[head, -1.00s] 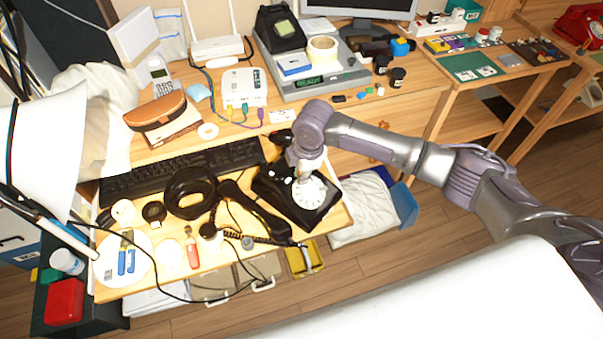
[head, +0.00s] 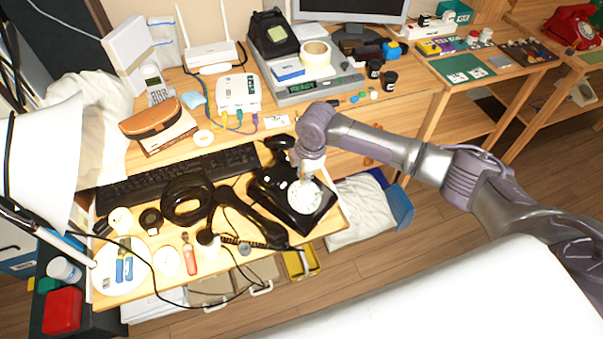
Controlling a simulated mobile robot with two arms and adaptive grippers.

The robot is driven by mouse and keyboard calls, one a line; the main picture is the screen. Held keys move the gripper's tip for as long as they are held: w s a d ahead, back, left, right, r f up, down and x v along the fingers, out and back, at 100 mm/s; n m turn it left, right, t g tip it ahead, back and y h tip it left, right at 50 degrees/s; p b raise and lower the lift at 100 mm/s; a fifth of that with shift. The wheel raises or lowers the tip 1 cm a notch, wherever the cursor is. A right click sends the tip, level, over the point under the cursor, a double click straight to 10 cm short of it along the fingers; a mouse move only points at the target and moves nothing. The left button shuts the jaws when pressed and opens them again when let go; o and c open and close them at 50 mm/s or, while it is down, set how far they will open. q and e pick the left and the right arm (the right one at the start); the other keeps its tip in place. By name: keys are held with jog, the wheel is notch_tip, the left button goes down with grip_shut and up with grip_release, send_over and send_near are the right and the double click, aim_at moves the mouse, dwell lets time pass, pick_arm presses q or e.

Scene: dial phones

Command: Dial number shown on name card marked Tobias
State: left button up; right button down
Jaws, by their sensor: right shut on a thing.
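A black rotary phone (head: 314,213) with a round white dial (head: 301,199) sits near the desk's front edge, right of the keyboard. Its handset (head: 257,217) lies off the phone to the left, on the desk. My right gripper (head: 305,179) points down at the upper part of the dial and is shut on it; its fingertips are small and partly lost against the white dial. My left gripper is not in view.
A black keyboard (head: 175,179), a dark ring-shaped object (head: 187,197) and loose cords lie left of the phone. A lamp shade (head: 40,150) stands at far left. A red phone (head: 574,27) stands at top right. Bare desk shows behind the phone.

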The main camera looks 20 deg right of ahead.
jog(key=shift+d, duration=0.15)
jog(key=shift+d+f+p, duration=0.15)
jog(key=shift+d+p, duration=0.15)
jog(key=shift+d, duration=0.15)
dwell(0.3)
jog(key=shift+s+d+f+p, duration=0.3)
jog(key=shift+d+p, duration=0.1)
jog(key=shift+d, duration=0.2)
jog(key=shift+s+d+f+p, duration=0.2)
jog(key=shift+s+d+p, duration=0.1)
jog(key=shift+s+p, duration=0.15)
